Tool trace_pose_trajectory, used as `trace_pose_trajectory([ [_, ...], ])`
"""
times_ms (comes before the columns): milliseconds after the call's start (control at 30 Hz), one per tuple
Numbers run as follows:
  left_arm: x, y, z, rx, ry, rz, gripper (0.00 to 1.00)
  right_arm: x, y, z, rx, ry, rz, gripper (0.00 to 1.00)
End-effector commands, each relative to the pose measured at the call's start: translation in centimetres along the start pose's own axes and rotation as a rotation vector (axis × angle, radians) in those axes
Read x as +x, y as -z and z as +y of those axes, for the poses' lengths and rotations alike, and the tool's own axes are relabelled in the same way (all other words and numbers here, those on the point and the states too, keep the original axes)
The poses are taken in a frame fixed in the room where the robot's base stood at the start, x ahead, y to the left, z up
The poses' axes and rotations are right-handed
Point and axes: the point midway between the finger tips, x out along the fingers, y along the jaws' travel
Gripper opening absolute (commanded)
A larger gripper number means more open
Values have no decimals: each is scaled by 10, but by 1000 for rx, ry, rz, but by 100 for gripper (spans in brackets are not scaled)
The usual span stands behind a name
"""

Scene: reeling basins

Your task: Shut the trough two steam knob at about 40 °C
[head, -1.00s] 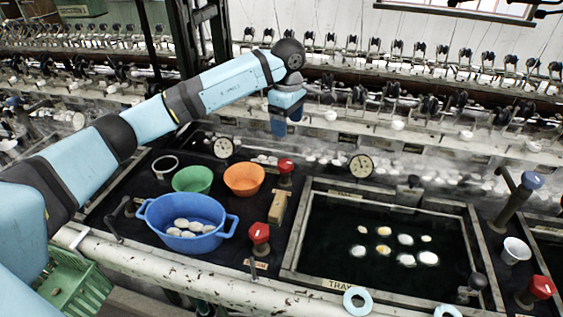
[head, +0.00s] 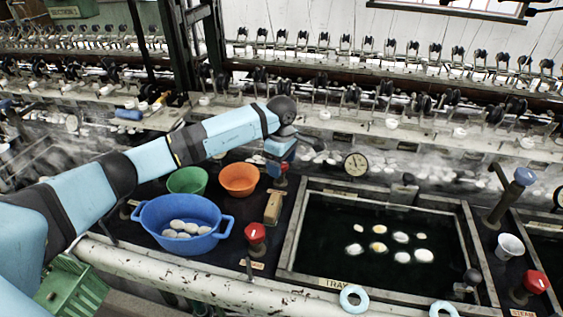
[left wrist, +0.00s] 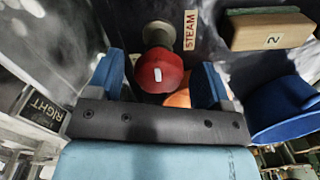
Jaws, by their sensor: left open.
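A red steam knob (left wrist: 162,72) with a white mark sits between my left gripper's blue fingers in the left wrist view, with a STEAM label (left wrist: 190,30) beside it. I cannot tell whether the fingers touch it. In the head view my left gripper (head: 278,162) is at this back knob and mostly hides it. The gripper is open. A round dial gauge (head: 356,164) stands behind the dark basin (head: 290,240); its reading is too small to tell. My right gripper is not in view.
A wooden block (head: 273,207) marked 2 stands close to the knob. An orange bowl (head: 239,180), a green bowl (head: 187,180) and a blue tub (head: 180,243) of cocoons are to the left. Another red knob (head: 255,234) is in front. Cocoons float in the basin.

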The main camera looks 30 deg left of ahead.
Motion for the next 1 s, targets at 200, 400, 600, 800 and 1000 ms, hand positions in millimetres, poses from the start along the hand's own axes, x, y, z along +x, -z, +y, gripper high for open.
trace_pose_trajectory([
  [200, 0, 0, 0, 0, 0, 0, 66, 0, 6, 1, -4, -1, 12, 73],
  [400, 0, 0, 0, 0, 0, 0, 23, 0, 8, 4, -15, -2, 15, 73],
  [600, 0, 0, 0, 8, 0, 1, 24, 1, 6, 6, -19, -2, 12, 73],
  [800, 1, 1, 0, 71, -1, 2, 24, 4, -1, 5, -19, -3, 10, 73],
  [1000, 2, 2, 0, 206, -1, 3, 24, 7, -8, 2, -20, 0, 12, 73],
])
